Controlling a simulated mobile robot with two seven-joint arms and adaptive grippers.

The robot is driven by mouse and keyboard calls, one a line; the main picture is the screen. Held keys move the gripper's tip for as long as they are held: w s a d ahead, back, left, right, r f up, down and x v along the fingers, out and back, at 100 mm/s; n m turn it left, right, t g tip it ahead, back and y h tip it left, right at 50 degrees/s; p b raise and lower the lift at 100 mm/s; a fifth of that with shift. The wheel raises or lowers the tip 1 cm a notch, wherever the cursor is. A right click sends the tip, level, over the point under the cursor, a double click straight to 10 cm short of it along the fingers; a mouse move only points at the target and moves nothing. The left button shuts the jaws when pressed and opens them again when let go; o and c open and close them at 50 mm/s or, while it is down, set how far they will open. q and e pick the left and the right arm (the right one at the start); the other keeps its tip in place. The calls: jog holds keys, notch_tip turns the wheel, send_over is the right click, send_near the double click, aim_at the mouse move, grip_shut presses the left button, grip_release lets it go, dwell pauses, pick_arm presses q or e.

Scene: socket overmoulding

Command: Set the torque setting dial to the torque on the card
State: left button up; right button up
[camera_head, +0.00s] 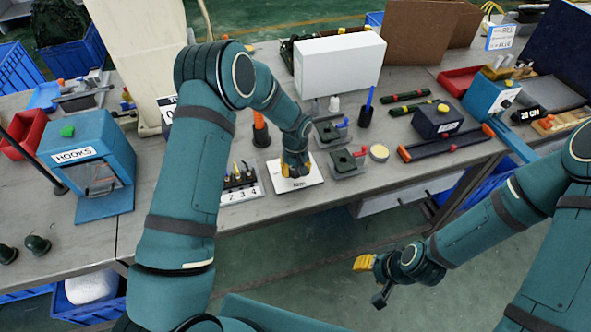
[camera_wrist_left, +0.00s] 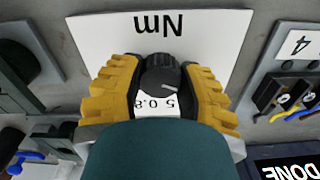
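The torque setting dial (camera_wrist_left: 160,75) is a dark ribbed knob with a pointer mark, on a white plate (camera_wrist_left: 90,35) lettered "Nm". Scale numbers, among them 0.8 and 5, show beside it. My left gripper (camera_wrist_left: 161,88) has its yellow fingers on either side of the dial, close against it. In the head view the left gripper (camera_head: 295,170) points down over the plate (camera_head: 311,181) and hides the dial. A white card (camera_head: 167,107) with dark print is partly hidden behind my left arm; its value is not readable. My right gripper (camera_head: 364,263) hangs in front of the bench, clear of everything.
A numbered holder (camera_head: 241,192) stands left of the plate, and grey fixtures (camera_head: 347,160) stand right of it. An orange-topped tool (camera_head: 261,128) stands behind. A blue HOOKS box (camera_head: 85,150) is at the left. The bench's front edge is near the plate.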

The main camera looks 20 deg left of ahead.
pick_arm(q)
jog(key=shift+m, duration=0.4)
grip_shut()
jog(key=m+b, duration=0.1)
jog(key=m, duration=0.2)
jog(key=shift+m, duration=0.3)
jog(key=shift+m+b, duration=0.45)
jog(key=shift+m, duration=1.75)
jog(key=o, duration=1.2)
grip_release()
